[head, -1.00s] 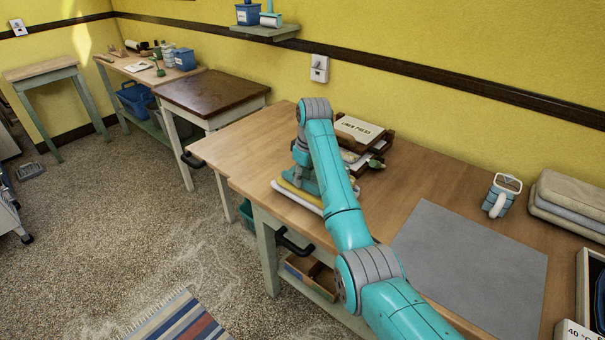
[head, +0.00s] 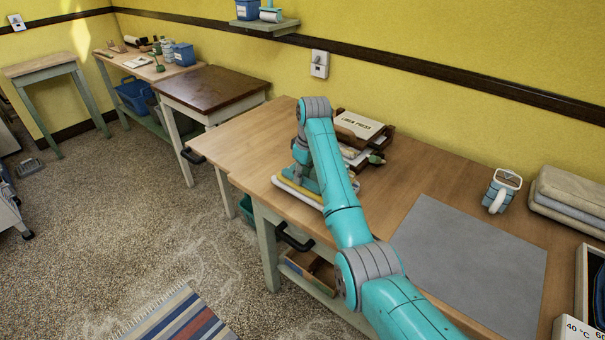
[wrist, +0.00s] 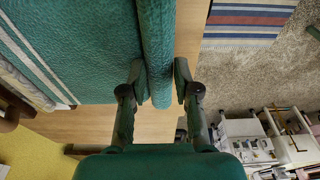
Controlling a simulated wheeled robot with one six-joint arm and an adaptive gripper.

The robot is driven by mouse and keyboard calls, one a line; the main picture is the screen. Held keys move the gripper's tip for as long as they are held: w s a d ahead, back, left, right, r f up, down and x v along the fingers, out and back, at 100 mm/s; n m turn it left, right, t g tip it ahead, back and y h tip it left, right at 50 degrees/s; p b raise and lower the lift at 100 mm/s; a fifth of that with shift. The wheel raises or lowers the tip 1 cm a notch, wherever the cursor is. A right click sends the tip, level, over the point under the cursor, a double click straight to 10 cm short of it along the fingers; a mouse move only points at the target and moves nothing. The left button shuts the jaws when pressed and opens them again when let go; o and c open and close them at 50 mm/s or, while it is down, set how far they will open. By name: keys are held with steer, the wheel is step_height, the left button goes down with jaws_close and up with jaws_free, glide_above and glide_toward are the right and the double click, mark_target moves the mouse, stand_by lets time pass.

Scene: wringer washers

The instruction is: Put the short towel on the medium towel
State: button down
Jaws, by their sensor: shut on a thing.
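My gripper (wrist: 160,86) is shut on a rolled or folded teal towel edge (wrist: 155,45) in the wrist view. Beside it on the left lies a broad teal towel surface (wrist: 85,45) with a pale stripe; I cannot tell whether the two are one towel. In the head view my arm reaches down over a low towel stack (head: 300,192) at the table's front edge, with pale and yellow edges showing. My arm hides most of that stack and the fingers. Which towel is the short or the medium one cannot be told.
The wooden table (head: 400,190) carries a linen press box (head: 360,127) just behind the stack, a grey mat (head: 470,260), a mug-like container (head: 502,190) and folded cloths (head: 572,200) at right. A striped rug (head: 180,318) lies on the floor in front.

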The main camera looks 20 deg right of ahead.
steer(key=shift+s+f, duration=0.15)
steer(key=shift+f, duration=0.25)
steer(key=c, duration=0.8)
jaws_free()
steer(key=shift+f, duration=0.15)
steer(key=shift+o, duration=0.2)
steer(key=shift+r, duration=0.2)
